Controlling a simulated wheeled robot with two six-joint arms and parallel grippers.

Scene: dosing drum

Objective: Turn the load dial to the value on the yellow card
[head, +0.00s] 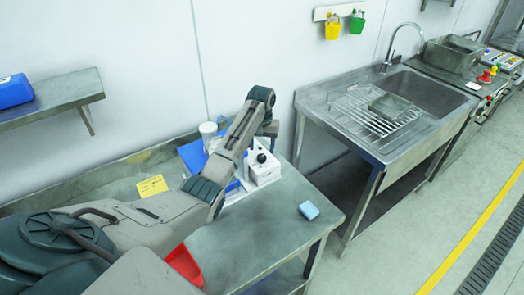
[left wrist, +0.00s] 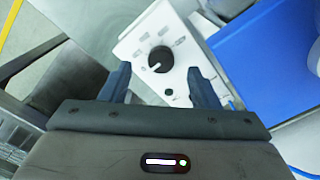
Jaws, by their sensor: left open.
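The load dial is a round black knob (left wrist: 160,60) with a white pointer mark on its lower left side in the left wrist view. It sits on a white box (left wrist: 140,38) with small printed marks, too small to read. In the head view the knob (head: 261,157) tops the white box (head: 266,173) on the bench. My left gripper (left wrist: 159,84) is open, its two fingers apart on either side below the knob in the picture, not closed on it. In the head view it (head: 268,130) is partly hidden by my arm. A yellow card (head: 152,186) lies on the bench; its writing is unreadable.
A blue panel (head: 192,156) and a white container (head: 208,130) stand beside the box. A sink unit (head: 345,130) stands to the right. The bench's front right is mostly clear.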

